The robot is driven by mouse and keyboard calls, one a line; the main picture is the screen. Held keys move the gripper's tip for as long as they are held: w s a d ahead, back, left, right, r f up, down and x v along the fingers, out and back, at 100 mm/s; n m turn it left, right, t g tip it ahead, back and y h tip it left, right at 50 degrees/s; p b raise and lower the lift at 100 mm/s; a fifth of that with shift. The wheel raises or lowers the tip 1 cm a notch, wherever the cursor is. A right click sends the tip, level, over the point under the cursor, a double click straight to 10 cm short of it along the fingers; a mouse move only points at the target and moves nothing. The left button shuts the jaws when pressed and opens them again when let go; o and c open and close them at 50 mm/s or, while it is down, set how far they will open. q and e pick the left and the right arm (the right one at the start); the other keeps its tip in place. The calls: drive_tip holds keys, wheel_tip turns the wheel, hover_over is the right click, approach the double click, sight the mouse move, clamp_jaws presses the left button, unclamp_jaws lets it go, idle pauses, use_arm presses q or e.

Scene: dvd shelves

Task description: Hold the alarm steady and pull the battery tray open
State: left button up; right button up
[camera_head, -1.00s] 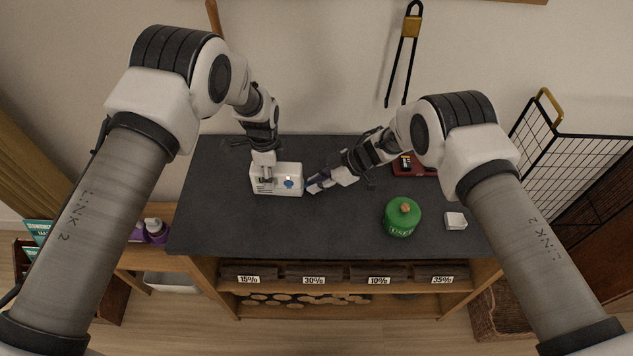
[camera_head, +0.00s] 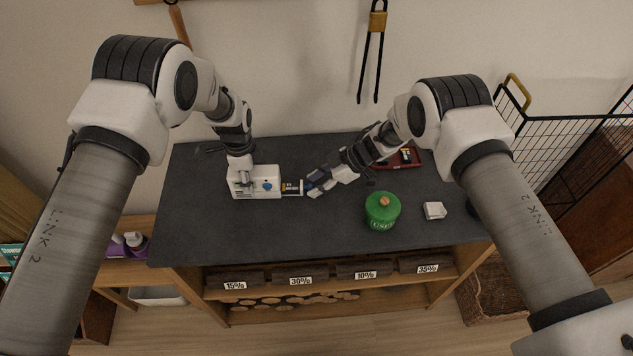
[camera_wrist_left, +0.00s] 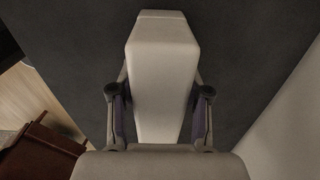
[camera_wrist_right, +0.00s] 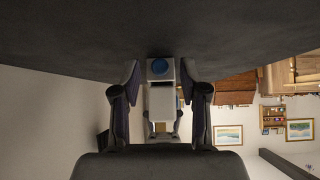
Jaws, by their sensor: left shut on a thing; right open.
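The alarm (camera_head: 241,188), a white box with a blue round button, stands on the dark tabletop. My left gripper (camera_head: 243,177) is shut on it from above; the left wrist view shows its white body (camera_wrist_left: 165,75) between the fingers. The battery tray (camera_head: 292,188) sticks out of the alarm's right side, with a dark and light battery in it. My right gripper (camera_head: 314,186) is open beside the tray's outer end.
A red case (camera_head: 405,158) lies behind my right arm. A black wire rack stands at the right. The front middle of the tabletop is clear.

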use_arm(q)
drive_tip(key=shift+s+f, duration=0.1)
use_arm(e)
drive_tip(key=v, duration=1.2)
use_arm(q)
drive_tip(key=o, duration=1.5)
drive_tip(key=shift+c, duration=0.2)
